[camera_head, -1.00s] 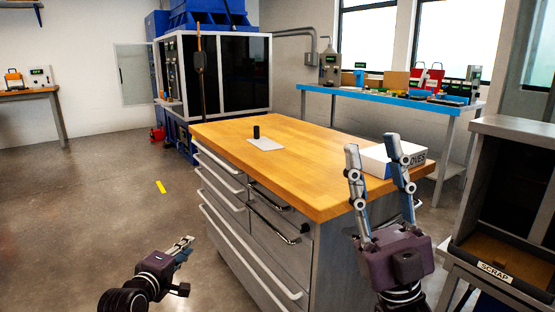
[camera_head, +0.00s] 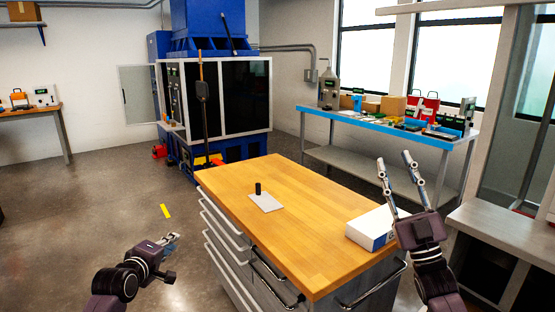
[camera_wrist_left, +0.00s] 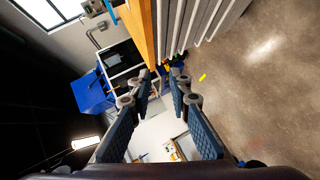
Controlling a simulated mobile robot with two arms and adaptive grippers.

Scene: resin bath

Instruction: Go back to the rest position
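My left gripper (camera_head: 172,240) is low at the left in the head view, over the floor and beside the workbench. In the left wrist view (camera_wrist_left: 162,88) its fingers are apart with nothing between them. My right gripper (camera_head: 397,163) points up at the right, by the bench's right end and the white box. Its fingers are apart and empty.
The wooden-topped workbench (camera_head: 290,215) bears a black cylinder (camera_head: 258,189) on a white sheet (camera_head: 266,203), and a white box (camera_head: 372,227). A blue-edged table (camera_head: 385,125) with several items stands behind. The floor at left (camera_head: 90,210) is mostly clear.

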